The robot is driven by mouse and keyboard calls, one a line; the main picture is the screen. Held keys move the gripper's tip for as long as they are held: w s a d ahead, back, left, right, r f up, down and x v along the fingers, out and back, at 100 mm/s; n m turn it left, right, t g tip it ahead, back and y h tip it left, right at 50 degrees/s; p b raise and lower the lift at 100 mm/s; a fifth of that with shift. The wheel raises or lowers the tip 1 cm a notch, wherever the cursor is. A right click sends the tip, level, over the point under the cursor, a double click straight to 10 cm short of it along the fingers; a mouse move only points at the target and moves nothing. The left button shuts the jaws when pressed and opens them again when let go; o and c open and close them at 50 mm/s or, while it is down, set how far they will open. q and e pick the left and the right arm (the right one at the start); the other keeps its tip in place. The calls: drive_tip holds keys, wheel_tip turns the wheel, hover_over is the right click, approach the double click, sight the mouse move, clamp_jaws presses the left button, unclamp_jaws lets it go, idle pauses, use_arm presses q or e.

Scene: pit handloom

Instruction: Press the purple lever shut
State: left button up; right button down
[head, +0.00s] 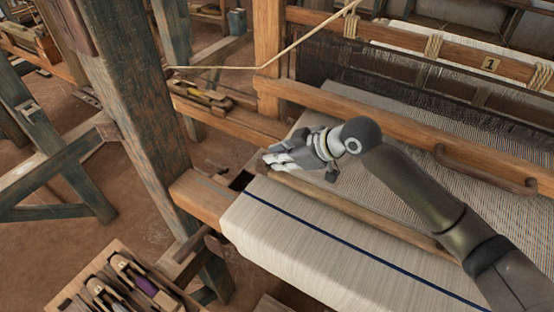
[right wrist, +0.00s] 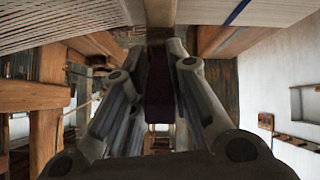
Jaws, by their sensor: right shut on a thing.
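My right gripper (head: 278,158) reaches over the near left corner of the loom, above the cloth beam's end. In the right wrist view its two fingers (right wrist: 157,75) stand on either side of a dark purple piece, which looks like the purple lever (right wrist: 159,90). The gripper is shut on it. In the head view the lever is hidden behind the gripper, and its exact angle cannot be told. My left gripper is not in view.
Pale cloth with a dark blue stripe (head: 330,237) covers the front beam. A thick wooden post (head: 128,95) stands left of the gripper. A wooden tray (head: 75,290) with shuttles, one purple, lies at the lower left. A wooden bar (head: 370,120) crosses behind.

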drive_tip(key=shift+s+d+f+t+y+b, duration=0.1)
drive_tip(key=shift+f+t+y+b, duration=0.1)
drive_tip(key=shift+t+y+b, duration=0.3)
drive_tip(key=shift+s+d+f+t+y+b, duration=0.1)
drive_tip(key=shift+f+y+b, duration=0.1)
drive_tip(key=shift+b, duration=0.45)
drive_tip(key=c, duration=1.4)
unclamp_jaws()
drive_tip(key=shift+o, duration=0.2)
drive_tip(key=v, duration=1.2)
drive_tip(key=shift+f, duration=0.1)
